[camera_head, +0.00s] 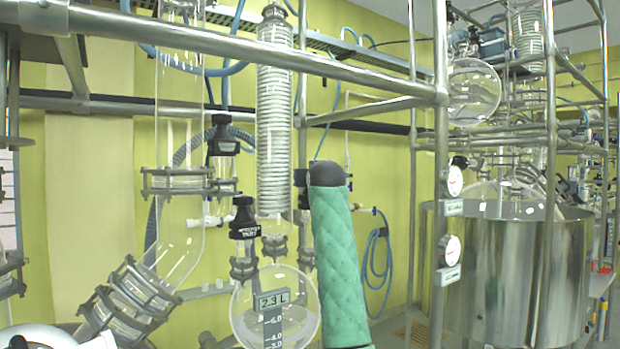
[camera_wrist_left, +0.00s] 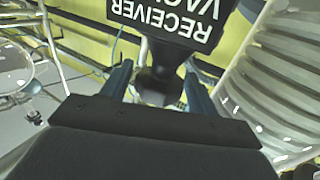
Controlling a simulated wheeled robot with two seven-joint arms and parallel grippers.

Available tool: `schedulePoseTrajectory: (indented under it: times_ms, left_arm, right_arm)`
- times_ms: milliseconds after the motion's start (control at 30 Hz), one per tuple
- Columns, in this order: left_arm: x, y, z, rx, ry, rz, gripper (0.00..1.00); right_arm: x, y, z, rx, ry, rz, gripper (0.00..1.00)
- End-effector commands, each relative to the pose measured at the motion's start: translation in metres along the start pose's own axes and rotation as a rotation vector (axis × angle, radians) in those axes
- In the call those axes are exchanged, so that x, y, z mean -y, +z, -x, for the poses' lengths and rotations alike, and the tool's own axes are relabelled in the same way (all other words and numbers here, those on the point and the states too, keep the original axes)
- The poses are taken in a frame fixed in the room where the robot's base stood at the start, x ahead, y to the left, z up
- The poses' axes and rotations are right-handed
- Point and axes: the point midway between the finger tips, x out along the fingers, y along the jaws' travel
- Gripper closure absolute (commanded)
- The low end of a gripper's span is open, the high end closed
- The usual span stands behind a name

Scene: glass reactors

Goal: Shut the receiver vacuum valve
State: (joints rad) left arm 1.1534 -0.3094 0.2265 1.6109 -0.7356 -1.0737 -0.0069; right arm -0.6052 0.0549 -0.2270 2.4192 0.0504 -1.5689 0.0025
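In the left wrist view, a black label (camera_wrist_left: 165,18) reads "RECEIVER VAC", upside down and cut off by the frame edge. Below it is the black valve knob (camera_wrist_left: 156,82). My left gripper (camera_wrist_left: 157,90) is open, with one blue-grey finger on each side of the knob and small gaps visible. In the head view, my arm in its green sleeve rises in front of the glassware, and its dark wrist hides the gripper fingers and most of the valve. A dark part, probably this valve (camera_head: 300,178), shows just left of the wrist. My right gripper is not in view.
A coiled glass condenser (camera_head: 275,130) stands behind. Metal frame bars cross above, and a steel vessel (camera_head: 515,275) stands right.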

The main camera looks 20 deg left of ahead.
Motion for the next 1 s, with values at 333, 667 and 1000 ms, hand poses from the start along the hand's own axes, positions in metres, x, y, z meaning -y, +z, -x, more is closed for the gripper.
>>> schedulePoseTrajectory:
  times_ms: [333,667,1000]
  left_arm:
    - [-0.002,-0.002,0.0,0.002,-0.146,-0.002,0.4]
    - [-0.001,-0.002,-0.001,0.002,-0.372,-0.002,0.4]
    - [-0.001,-0.003,-0.001,0.0,-0.66,-0.002,0.4]
  right_arm:
    - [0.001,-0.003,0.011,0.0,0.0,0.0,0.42]
    - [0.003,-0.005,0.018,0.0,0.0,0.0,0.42]
    - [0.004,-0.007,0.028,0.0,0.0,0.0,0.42]
